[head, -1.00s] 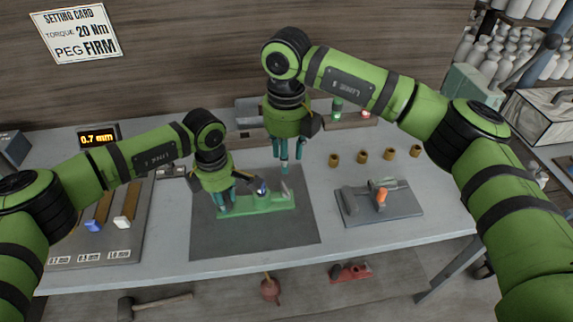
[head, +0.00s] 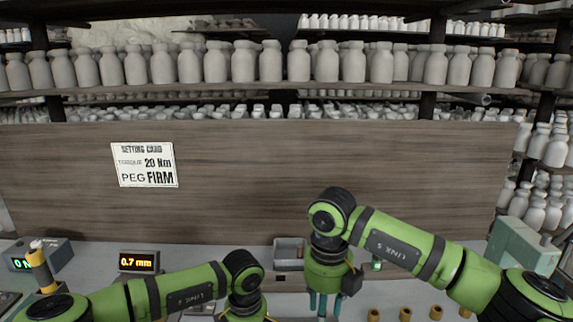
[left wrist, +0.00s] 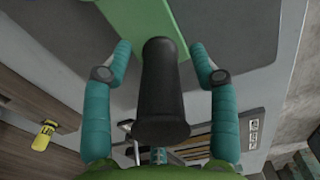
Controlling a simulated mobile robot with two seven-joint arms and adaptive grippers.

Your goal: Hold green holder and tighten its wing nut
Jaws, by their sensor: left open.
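The green holder (left wrist: 140,14) shows only in part at the top of the left wrist view. A black rounded handle (left wrist: 160,95) extends from it toward the camera. My left gripper (left wrist: 160,47) is open, with one teal finger on each side of the handle and a visible gap to each. In the head view only the left wrist shows at the bottom edge. My right gripper (head: 324,303) hangs downward above the bench, its fingertips cut off by the frame; its opening is unclear. The wing nut is not in view.
A setting card (head: 145,164) reading torque 20 Nm, peg FIRM hangs on the wood panel. A display (head: 139,262) reads 0.7 mm. A grey tray (head: 290,251), brass bushings (head: 405,314) and a green-grey box (head: 524,247) stand on the bench. Shelves hold white bottles.

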